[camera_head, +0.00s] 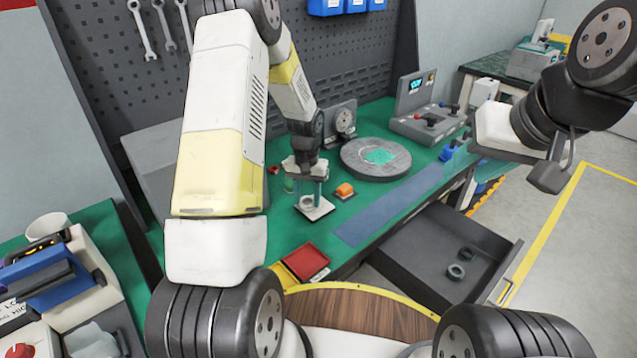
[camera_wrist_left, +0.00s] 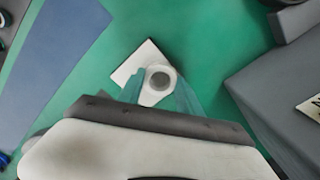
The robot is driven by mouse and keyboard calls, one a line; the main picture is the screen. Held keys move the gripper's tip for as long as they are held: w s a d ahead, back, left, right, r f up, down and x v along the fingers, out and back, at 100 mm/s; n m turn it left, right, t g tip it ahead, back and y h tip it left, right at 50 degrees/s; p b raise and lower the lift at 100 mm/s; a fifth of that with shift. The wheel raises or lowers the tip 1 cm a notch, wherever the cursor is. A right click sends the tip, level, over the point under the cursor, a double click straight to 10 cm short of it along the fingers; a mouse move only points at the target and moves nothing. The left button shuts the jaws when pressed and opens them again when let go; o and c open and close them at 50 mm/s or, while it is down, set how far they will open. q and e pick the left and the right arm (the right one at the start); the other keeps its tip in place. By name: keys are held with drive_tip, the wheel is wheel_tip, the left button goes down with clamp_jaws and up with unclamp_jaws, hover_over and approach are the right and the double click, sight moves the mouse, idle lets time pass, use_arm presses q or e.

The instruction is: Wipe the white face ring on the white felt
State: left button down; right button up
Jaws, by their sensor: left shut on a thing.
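The white face ring (camera_wrist_left: 170,74) sits between the two teal fingers of my left gripper (camera_wrist_left: 160,88) in the left wrist view. The gripper is shut on it. In the head view my left gripper (camera_head: 308,196) points down over the white felt (camera_head: 320,212), a small pale square on the green bench. The felt also shows in the left wrist view (camera_wrist_left: 126,68), partly covered by the ring and a finger. I cannot tell whether the ring touches the felt. My right gripper (camera_head: 500,138) is off to the right, away from the felt; its opening is unclear.
A red tray (camera_head: 306,261) lies at the front edge. An open drawer (camera_head: 430,262) holds dark rings. A blue strip (camera_head: 385,209) runs along the bench.

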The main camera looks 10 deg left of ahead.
use_arm(q)
wheel_tip(320, 180, up, 8)
drive_tip(key=shift+w+f, duration=0.15)
idle(0.3)
drive_tip(key=shift+d, duration=0.1)
idle(0.3)
